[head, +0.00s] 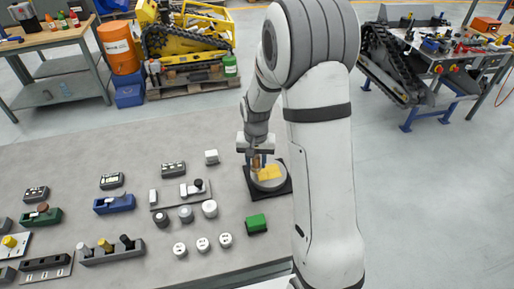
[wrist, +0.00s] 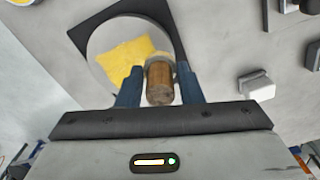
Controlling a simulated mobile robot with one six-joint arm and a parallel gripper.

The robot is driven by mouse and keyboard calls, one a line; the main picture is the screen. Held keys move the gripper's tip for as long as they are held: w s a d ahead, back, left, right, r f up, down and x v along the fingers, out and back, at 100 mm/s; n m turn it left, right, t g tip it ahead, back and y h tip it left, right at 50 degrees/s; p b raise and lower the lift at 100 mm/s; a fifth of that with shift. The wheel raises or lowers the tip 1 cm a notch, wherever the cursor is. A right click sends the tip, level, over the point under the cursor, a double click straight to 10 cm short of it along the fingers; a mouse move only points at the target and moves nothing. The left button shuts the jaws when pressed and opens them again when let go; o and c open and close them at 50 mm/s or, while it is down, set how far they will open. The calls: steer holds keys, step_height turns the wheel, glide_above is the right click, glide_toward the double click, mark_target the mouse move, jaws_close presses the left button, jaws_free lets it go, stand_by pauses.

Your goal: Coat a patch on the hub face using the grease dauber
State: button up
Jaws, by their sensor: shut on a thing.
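My gripper (wrist: 159,88) is shut on the grease dauber (wrist: 159,82), which has a brown, wood-like handle. In the head view my gripper (head: 256,158) is over the hub face, with the dauber (head: 256,163) pointing down. The hub face (head: 262,184) is a light grey disc on a black square plate (head: 284,187). A yellow patch (head: 270,172) covers part of the disc; it also shows in the wrist view (wrist: 128,60). The dauber's tip is hidden or too small to make out, so I cannot tell whether it touches the disc.
A green block (head: 256,223) stands in front of the black plate. A white block (head: 211,157) and a grey fixture (head: 178,194) with a black knob are to the left. Several small cylinders and coloured holders fill the table's left side. Bare tabletop (head: 225,125) lies behind.

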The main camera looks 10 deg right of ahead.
steer(key=shift+s+d+r, duration=0.1)
steer(key=shift+s+r, duration=0.05)
steer(key=shift+r, duration=0.4)
steer(key=shift+r+p, duration=1.55)
steer(key=shift+r, duration=0.75)
steer(key=shift+f, duration=0.1)
